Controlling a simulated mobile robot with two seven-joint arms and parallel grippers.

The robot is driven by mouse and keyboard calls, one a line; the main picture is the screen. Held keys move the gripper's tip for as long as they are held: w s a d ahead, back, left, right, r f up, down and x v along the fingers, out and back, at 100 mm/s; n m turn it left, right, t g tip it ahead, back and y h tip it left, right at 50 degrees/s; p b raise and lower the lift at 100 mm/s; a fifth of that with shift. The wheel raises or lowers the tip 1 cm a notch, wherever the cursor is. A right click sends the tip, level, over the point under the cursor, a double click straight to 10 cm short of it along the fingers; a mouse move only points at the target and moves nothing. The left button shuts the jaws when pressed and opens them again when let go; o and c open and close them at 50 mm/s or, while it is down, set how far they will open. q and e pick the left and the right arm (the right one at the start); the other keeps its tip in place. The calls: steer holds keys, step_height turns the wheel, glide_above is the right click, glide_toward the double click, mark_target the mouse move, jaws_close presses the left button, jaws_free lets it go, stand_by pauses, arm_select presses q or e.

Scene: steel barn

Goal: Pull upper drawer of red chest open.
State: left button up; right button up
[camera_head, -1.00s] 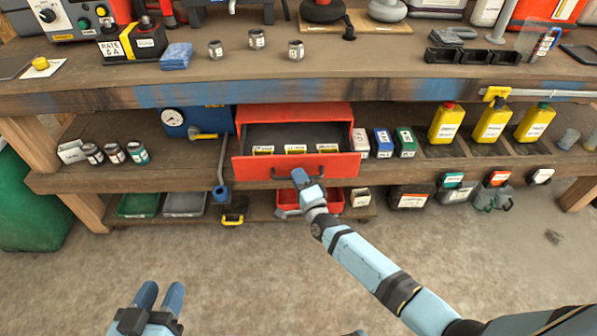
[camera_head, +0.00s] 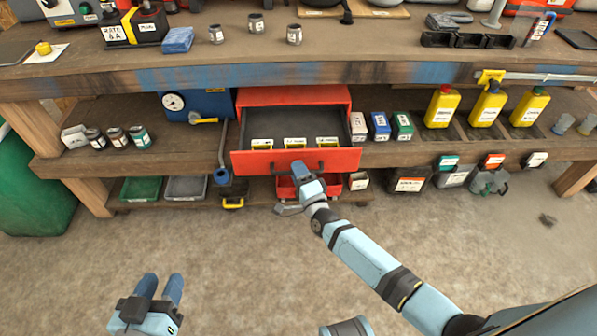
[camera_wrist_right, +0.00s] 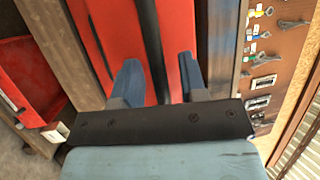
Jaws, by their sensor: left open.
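The red chest (camera_head: 290,95) stands on the shelf under the bench top. Its upper drawer (camera_head: 250,162) is pulled well out, showing a dark interior with several labelled compartments. My right gripper (camera_head: 300,170) is at the middle of the drawer front, on the dark handle (camera_head: 322,167). In the right wrist view, the black handle bar (camera_wrist_right: 151,45) runs between the two fingers of the right gripper (camera_wrist_right: 160,75); the exact contact is hard to see. My left gripper (camera_head: 160,288) is open and empty, low over the floor at the left.
Small boxes (camera_head: 380,125) and yellow bottles (camera_head: 442,106) stand right of the chest. A blue box with a gauge (camera_head: 195,104) and small jars stand to its left. A red bin (camera_head: 285,187) sits below the drawer. The floor in front is clear.

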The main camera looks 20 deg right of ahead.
steer(key=shift+s, duration=0.25)
arm_select(q)
steer(key=f, duration=0.1)
steer(key=s+a+f+g+y+p, duration=0.1)
steer(key=shift+s+a+f+g, duration=0.15)
steer(key=shift+f+g, duration=0.15)
steer(key=shift+f, duration=0.1)
arm_select(e)
steer(key=v, duration=0.7)
arm_select(q)
steer(key=shift+w+r, duration=0.2)
steer(key=shift+r, duration=0.05)
